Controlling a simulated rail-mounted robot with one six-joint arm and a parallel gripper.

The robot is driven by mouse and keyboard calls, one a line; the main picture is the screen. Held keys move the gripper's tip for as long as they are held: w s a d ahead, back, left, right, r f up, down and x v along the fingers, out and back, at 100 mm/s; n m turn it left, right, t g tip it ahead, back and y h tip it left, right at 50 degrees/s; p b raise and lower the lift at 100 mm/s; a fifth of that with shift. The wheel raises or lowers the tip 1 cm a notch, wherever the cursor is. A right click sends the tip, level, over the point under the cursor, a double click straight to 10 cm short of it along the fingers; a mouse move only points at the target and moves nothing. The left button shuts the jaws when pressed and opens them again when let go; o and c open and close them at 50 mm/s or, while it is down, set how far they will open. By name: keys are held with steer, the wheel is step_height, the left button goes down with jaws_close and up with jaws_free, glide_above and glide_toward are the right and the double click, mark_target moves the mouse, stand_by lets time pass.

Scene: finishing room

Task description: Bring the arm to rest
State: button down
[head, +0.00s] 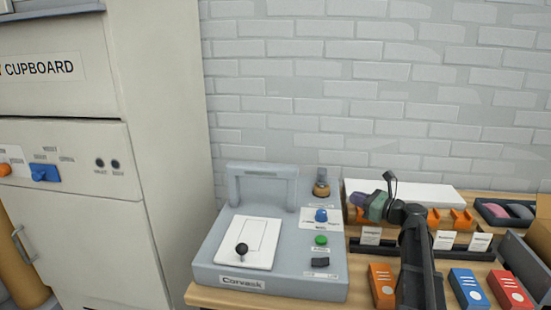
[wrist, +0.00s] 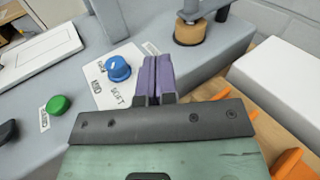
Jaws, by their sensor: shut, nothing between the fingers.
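My gripper (wrist: 157,78) shows purple fingers pressed together in the wrist view, with nothing between them.
The machine has a green button (head: 320,240) and a black-knobbed lever (head: 242,249). A white box (head: 430,192), orange holders (head: 462,218), an orange block (head: 382,285), a blue block (head: 468,290) and a dark tray (head: 490,208) crowd the right. A cupboard (head: 160,150) stands left.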

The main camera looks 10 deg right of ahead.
steer(key=s+a+r+n+g+h+p, duration=0.1)
steer(key=s+a+r+n+g+p, duration=0.2)
steer(key=s+a+n+g+p, duration=0.25)
steer(key=s+a+r+n+g+h+p, duration=0.2)
steer(key=s+a+r+n+p, duration=0.15)
steer(key=a+n+p, duration=0.45)
steer(key=s+a+r+n+g+h+p, duration=0.1)
steer(key=s+a+r+n+g+p, duration=0.1)
steer(key=s+a+n+g+p, duration=0.45)
steer(key=s+a+r+n+h+p, duration=0.3)
steer(key=s+r+n+h+p, duration=0.1)
steer(key=s+n+h+p, duration=0.3)
steer(key=shift+n+y, duration=0.3)
steer(key=shift+n, duration=0.1)
steer(key=f+b, duration=0.1)
steer(key=f, duration=0.1)
steer(key=f+b, duration=0.1)
steer(key=b, duration=0.1)
steer(key=f+b, duration=0.2)
steer(key=shift+s+a+f, duration=0.1)
steer(key=shift+s+f, duration=0.15)
steer(key=shift+f, duration=0.05)
